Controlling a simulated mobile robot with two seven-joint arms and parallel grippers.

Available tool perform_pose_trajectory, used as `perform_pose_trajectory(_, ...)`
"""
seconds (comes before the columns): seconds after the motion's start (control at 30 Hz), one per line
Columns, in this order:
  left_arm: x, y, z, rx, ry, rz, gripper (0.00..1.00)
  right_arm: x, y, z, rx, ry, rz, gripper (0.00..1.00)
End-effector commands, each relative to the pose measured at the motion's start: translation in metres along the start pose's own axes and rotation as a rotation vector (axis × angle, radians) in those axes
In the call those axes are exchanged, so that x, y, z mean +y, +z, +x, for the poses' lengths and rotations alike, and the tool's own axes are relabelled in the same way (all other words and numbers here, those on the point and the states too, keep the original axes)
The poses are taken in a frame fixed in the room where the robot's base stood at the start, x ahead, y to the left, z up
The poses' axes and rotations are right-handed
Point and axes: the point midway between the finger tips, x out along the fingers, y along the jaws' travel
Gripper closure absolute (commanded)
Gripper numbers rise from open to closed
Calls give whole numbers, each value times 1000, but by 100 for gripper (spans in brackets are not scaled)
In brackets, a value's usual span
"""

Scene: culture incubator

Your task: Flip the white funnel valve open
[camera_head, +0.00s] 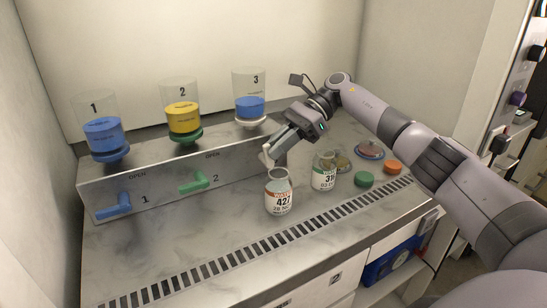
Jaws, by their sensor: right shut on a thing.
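Funnel 3 (250,106) stands at the right end of the row, holding blue contents above a white collar. Its white valve (267,154) is on the front panel below and is mostly covered by my right gripper. My right gripper (269,152) is shut on this valve at the panel's right end, just behind and above a bottle marked 427. The angle of the valve's handle cannot be made out. My left gripper is not in view.
Funnels 1 (103,134) and 2 (182,116) have a blue valve (115,207) and a green valve (195,182). Bottle 427 (278,192) and another bottle (324,172) stand close in front. Green (364,179) and orange (392,167) caps lie right. The front-left worktop is clear.

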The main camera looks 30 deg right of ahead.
Motion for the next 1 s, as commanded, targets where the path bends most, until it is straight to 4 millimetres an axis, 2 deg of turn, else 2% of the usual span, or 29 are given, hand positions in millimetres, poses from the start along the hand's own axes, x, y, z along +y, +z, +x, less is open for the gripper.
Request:
perform_pose_trajectory(0.03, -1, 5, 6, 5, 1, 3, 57, -1, -5, 1, -33, -5, -1, 100)
perform_pose_trajectory(0.33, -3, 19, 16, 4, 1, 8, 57, 0, -7, -3, -152, -3, -2, 100)
perform_pose_trajectory(0.9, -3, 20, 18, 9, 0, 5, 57, 0, -6, -4, -180, -3, -1, 100)
perform_pose_trajectory(0.93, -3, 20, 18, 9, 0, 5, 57, 0, -6, -4, -180, -3, -1, 80)
perform_pose_trajectory(1.0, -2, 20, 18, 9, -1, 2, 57, 0, -6, -4, -179, -3, -1, 61)
